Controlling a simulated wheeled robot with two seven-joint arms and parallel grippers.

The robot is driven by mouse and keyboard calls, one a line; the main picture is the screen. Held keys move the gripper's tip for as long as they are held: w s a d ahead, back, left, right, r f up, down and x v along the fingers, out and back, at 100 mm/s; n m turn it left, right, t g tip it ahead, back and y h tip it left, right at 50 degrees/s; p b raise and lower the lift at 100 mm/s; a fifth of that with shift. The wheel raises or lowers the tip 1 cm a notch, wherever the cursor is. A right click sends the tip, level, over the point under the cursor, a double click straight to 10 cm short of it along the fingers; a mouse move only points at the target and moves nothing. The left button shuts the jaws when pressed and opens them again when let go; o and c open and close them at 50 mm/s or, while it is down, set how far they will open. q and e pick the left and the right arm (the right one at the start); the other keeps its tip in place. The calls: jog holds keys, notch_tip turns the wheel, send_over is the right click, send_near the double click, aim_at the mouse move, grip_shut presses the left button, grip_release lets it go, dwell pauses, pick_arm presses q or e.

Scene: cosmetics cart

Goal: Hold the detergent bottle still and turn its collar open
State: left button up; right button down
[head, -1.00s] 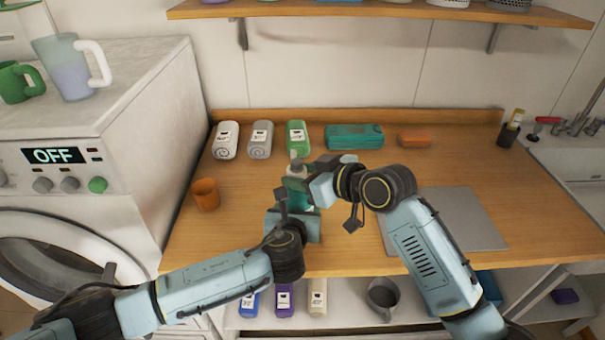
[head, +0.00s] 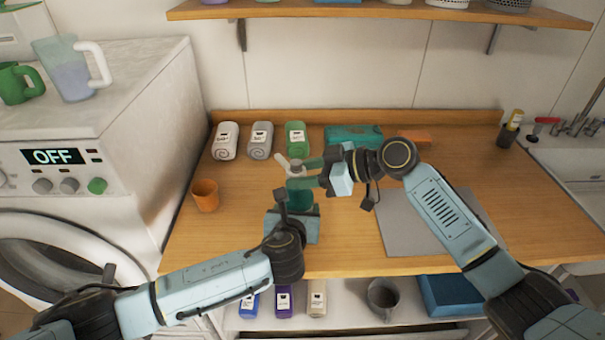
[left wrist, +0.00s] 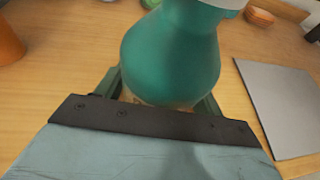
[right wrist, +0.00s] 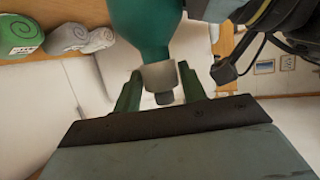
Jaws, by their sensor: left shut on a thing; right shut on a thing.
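The teal detergent bottle (head: 300,197) stands upright near the counter's front, with a pale grey collar and spout (head: 295,167) on top. My left gripper (head: 296,207) is shut around the bottle's lower body. The left wrist view shows the teal body (left wrist: 172,55) between its fingers. My right gripper (head: 302,171) comes in from the right and is shut on the collar. In the right wrist view the collar (right wrist: 159,75) sits between the two green fingers, with the bottle body above it in that picture. The far finger contacts are partly hidden.
An orange cup (head: 205,195) stands left of the bottle. Rolled towels (head: 297,138) and a teal box (head: 352,136) lie behind it. A grey mat (head: 420,240) lies to the right, under my right arm. The counter between the cup and the bottle is clear.

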jog(key=n+g, duration=0.2)
jog(key=g, duration=0.1)
jog(key=n+g, duration=0.1)
jog(key=shift+w+n+y, duration=0.3)
jog(key=shift+n, duration=0.1)
jog(key=c, duration=2.2)
grip_release()
jog(key=shift+w+d+f+n+g, duration=0.1)
jog(key=shift+w+n+g, duration=0.1)
jog(key=shift+n+g, duration=0.45)
jog(key=shift+w+d+n+g, duration=0.15)
jog(key=shift+n+g, duration=0.3)
jog(key=shift+g, duration=0.4)
jog(key=shift+a, duration=0.1)
jog(key=shift+s+a+f+n+g, duration=0.1)
jog(key=shift+s+n+g, duration=0.15)
jog(key=shift+n+g, duration=0.3)
jog(key=c, duration=0.9)
grip_release()
jog(key=shift+r, duration=0.2)
notch_tip(320, 180, up, 10)
jog(key=shift+f, duration=0.1)
